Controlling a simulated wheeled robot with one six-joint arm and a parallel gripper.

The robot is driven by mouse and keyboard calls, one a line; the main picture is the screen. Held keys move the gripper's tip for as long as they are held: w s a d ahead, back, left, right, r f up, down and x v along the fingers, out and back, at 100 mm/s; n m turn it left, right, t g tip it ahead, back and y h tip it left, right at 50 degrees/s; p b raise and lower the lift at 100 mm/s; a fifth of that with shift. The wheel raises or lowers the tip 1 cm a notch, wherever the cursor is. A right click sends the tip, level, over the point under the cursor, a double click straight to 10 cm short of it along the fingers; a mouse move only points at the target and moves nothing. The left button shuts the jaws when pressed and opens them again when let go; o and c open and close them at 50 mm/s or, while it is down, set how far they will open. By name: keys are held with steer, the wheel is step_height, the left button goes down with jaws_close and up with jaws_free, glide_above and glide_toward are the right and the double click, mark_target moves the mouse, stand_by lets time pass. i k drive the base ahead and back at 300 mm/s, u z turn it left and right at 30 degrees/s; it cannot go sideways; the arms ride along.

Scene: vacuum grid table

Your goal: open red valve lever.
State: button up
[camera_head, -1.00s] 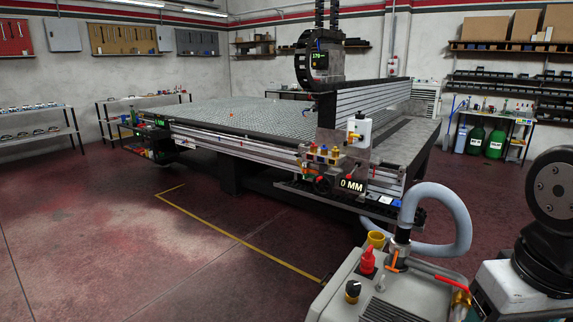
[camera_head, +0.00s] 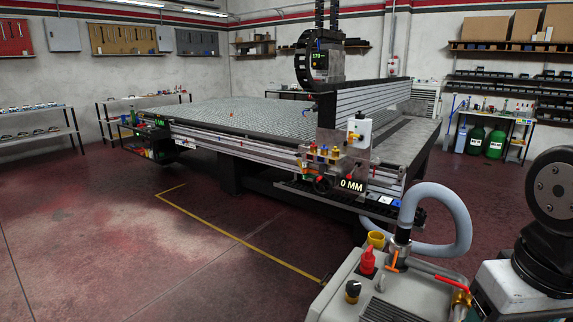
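A red valve lever (camera_head: 452,283) sits on a brass valve (camera_head: 461,298) at the right end of a pipe, on top of a grey vacuum pump unit (camera_head: 335,292) in the lower right. The lever slants slightly down to the right. A smaller orange lever (camera_head: 394,261) stands beside the hose fitting to its left. A red cap-like part (camera_head: 367,261) and a black knob (camera_head: 352,290) are also on the pump. My arm shows at the right edge, close to the valve. My gripper is outside the view.
A grey hose (camera_head: 455,205) arches from the pump and loops behind it. The large grid table (camera_head: 230,117) with its gantry stands behind. Open floor (camera_head: 110,240) lies to the left, with a yellow line (camera_head: 240,240) on it.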

mark_target(438, 278)
steer(key=z, duration=0.7)
